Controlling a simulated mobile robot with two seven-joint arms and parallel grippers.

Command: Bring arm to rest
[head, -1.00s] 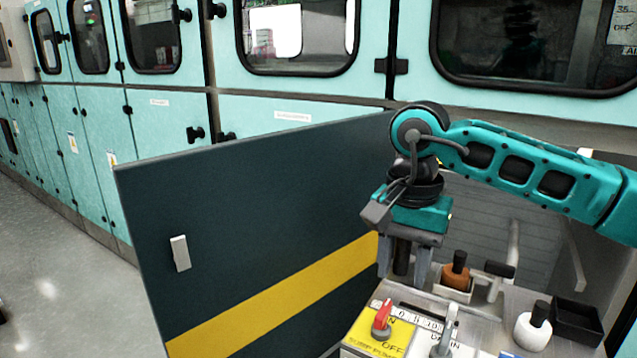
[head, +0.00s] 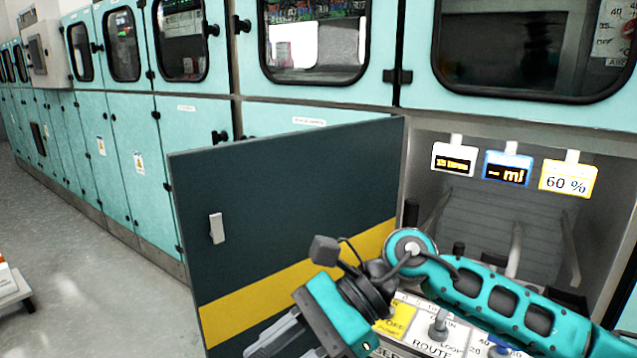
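My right arm (head: 490,295) comes in from the lower right in the head view. Its gripper (head: 268,345) points down and left in front of the open cabinet door, at the bottom of the picture. Grey fingers show in part, and I cannot tell whether they are apart or closed. Nothing shows held in the visible part. My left gripper is not in view.
A dark cabinet door (head: 290,190) with a yellow stripe stands open beside the arm. A control panel (head: 432,345) with knobs lies partly hidden under the arm. Small displays (head: 507,169) hang in the bay behind. Grey floor (head: 80,250) is free at left.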

